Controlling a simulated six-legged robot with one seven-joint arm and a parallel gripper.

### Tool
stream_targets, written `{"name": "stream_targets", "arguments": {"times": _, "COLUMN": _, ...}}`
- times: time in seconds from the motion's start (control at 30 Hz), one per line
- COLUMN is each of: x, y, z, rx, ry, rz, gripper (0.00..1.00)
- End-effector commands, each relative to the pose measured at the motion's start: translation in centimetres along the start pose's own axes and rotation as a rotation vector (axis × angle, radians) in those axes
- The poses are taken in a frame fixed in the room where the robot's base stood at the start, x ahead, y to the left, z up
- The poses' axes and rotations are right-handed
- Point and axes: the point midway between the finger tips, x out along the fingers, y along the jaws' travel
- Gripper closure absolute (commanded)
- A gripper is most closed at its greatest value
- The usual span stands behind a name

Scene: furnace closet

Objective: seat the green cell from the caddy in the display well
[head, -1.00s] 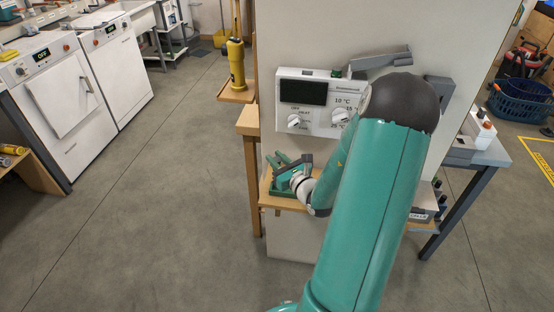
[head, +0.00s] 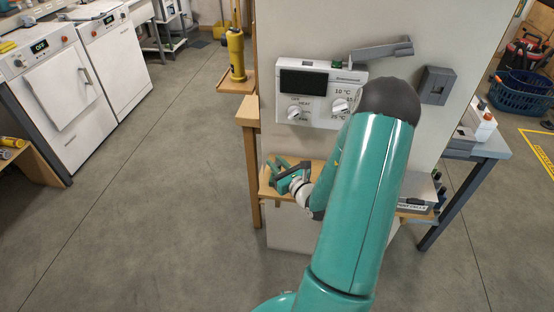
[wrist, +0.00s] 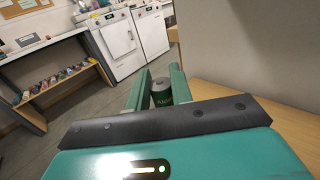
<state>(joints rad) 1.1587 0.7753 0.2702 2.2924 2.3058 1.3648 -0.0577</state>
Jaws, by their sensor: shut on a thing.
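My gripper (head: 281,178) is low over the left part of the wooden shelf, below the wall thermostat (head: 321,94). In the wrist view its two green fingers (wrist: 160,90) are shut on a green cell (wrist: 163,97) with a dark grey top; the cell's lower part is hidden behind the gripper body. The thermostat has a dark blank display and two white dials. The grey caddy (head: 424,186) is at the shelf's right, partly behind my arm.
A grey lever-like part (head: 382,49) sticks out above the thermostat, and a grey box (head: 436,85) is on the wall at right. The wooden shelf (head: 318,166) is under my gripper. A yellow bottle (head: 236,55) stands on a small ledge at left. Open floor lies left.

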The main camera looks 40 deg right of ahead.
Motion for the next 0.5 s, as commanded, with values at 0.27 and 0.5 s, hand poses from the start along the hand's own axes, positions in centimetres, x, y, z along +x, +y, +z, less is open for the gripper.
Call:
{"name": "stream_targets", "arguments": {"times": 0.27, "x": 0.0, "y": 0.0, "z": -2.1, "rx": 0.001, "ry": 0.001, "rz": 0.001, "gripper": 1.0}}
{"name": "stream_targets", "arguments": {"times": 0.5, "x": 0.0, "y": 0.1, "z": -3.4, "rx": 0.0, "ry": 0.001, "rz": 0.001, "gripper": 1.0}}
